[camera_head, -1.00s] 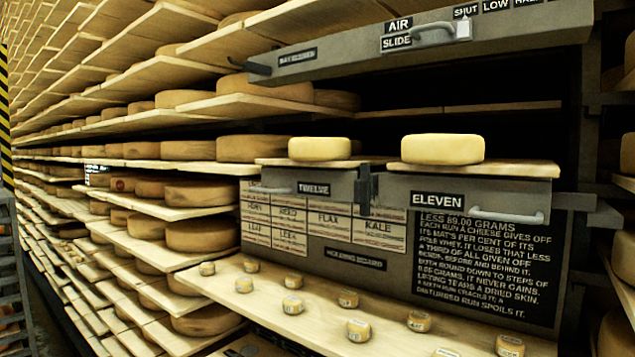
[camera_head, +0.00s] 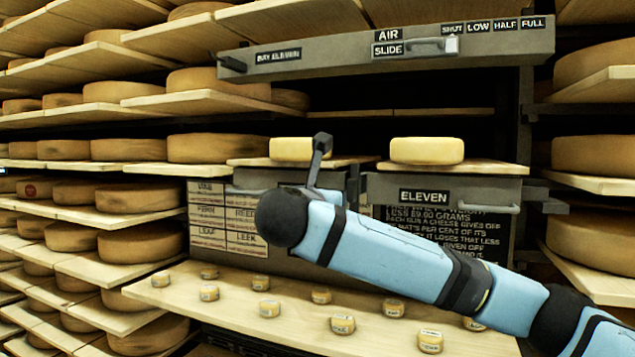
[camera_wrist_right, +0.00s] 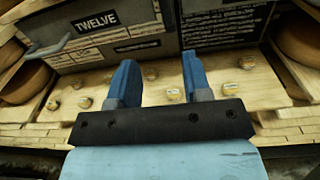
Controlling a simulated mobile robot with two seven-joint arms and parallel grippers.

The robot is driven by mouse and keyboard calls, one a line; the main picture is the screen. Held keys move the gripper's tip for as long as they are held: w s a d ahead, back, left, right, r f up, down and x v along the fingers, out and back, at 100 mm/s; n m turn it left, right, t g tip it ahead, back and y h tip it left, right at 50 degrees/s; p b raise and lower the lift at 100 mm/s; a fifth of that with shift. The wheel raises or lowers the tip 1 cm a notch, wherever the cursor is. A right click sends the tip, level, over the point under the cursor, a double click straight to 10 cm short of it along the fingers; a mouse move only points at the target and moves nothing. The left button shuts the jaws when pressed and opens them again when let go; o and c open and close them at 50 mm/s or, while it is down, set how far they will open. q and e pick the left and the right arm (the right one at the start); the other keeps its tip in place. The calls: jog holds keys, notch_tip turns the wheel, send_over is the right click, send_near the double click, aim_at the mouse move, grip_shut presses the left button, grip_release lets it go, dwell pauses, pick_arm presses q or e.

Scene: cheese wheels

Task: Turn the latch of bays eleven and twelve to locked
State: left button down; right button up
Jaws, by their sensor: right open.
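A dark latch piece (camera_head: 353,186) stands upright in the gap between the grey fronts of bay twelve (camera_head: 258,179) and bay eleven (camera_head: 385,187). My arm partly covers its lower part, so I cannot tell its full setting. The TWELVE label (camera_wrist_right: 96,25) shows there, but I cannot make out the latch. My left gripper is not in view.
Pale cheeses (camera_head: 427,150) sit on boards above both bays. Small cheeses dot the lower board (camera_head: 290,290). An air slide bar (camera_head: 350,64) with a handle crosses above. Bay eleven has a pull handle (camera_head: 487,207). Shelves of large wheels stand at both sides.

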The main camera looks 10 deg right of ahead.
aim_at(350, 183)
jog(key=shift+h, duration=0.3)
jog(key=p+x, duration=0.1)
jog(key=x, duration=0.3)
jog(key=r+p+x, duration=0.1)
jog(key=p+x, duration=0.1)
jog(key=x, duration=0.2)
jog(key=r+p+x, duration=0.1)
jog(key=x, duration=0.3)
jog(key=shift+w+d, duration=0.15)
jog(key=shift+d, duration=0.3)
jog(key=shift+w+d+p, duration=0.25)
jog(key=shift+w+p, duration=0.05)
jog(key=shift+w, duration=0.1)
jog(key=shift+f, duration=0.1)
jog(key=c, duration=0.7)
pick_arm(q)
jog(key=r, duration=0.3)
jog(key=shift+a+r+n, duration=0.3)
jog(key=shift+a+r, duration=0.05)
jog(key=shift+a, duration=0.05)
pick_arm(e)
grip_shut()
